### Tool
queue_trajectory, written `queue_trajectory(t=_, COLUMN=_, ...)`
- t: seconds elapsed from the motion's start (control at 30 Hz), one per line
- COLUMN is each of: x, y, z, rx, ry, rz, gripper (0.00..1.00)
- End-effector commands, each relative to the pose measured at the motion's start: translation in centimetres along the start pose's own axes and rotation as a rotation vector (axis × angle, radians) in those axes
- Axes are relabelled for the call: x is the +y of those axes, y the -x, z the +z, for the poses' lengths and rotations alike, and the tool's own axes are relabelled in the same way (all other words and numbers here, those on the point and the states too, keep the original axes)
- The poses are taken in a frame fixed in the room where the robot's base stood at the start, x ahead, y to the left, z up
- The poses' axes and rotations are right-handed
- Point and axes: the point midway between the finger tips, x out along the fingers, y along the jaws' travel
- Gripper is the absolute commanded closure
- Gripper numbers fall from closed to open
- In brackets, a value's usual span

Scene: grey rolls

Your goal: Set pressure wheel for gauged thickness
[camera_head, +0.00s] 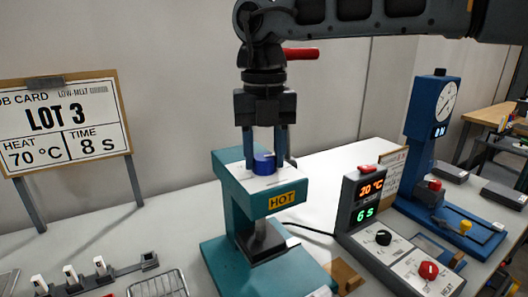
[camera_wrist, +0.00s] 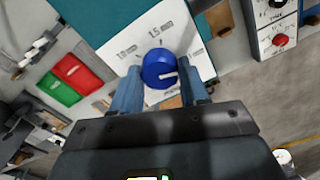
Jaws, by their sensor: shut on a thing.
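The blue pressure wheel (camera_head: 264,162) sits on the white scale plate on top of the teal press (camera_head: 232,172). It also shows in the wrist view (camera_wrist: 157,64). My gripper (camera_head: 265,160) points down with a finger on either side of the wheel, shut on it. In the wrist view, marks of 1.0 mm and 1.5 mm are printed on the scale plate (camera_wrist: 190,38), and the wheel's white line points right, away from both. The blue thickness gauge (camera_head: 433,115) stands at the right; its dial needle is too small to read.
The control box (camera_head: 363,205) shows 20 °C and 6 s, with a black and a red knob. A job card (camera_head: 62,130) reads LOT 3, 70 °C, 8 s. A HOT label (camera_head: 282,200) marks the press. A wire basket (camera_head: 158,285) and rack (camera_head: 75,280) lie front left.

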Motion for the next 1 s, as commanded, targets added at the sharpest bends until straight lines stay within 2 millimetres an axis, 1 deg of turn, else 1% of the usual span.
queue_trajectory(t=0.2, x=-0.04, y=0.13, z=0.08, rx=-0.003, ry=-0.002, rz=0.000, gripper=0.86)
queue_trajectory(t=0.23, x=-0.04, y=0.13, z=0.08, rx=-0.003, ry=-0.002, rz=0.000, gripper=0.53)
queue_trajectory(t=0.47, x=-0.02, y=0.07, z=0.04, rx=-0.001, ry=-0.001, rz=0.000, gripper=0.31)
queue_trajectory(t=1.0, x=0.00, y=0.02, z=0.00, rx=0.000, ry=0.006, rz=0.000, gripper=0.30)
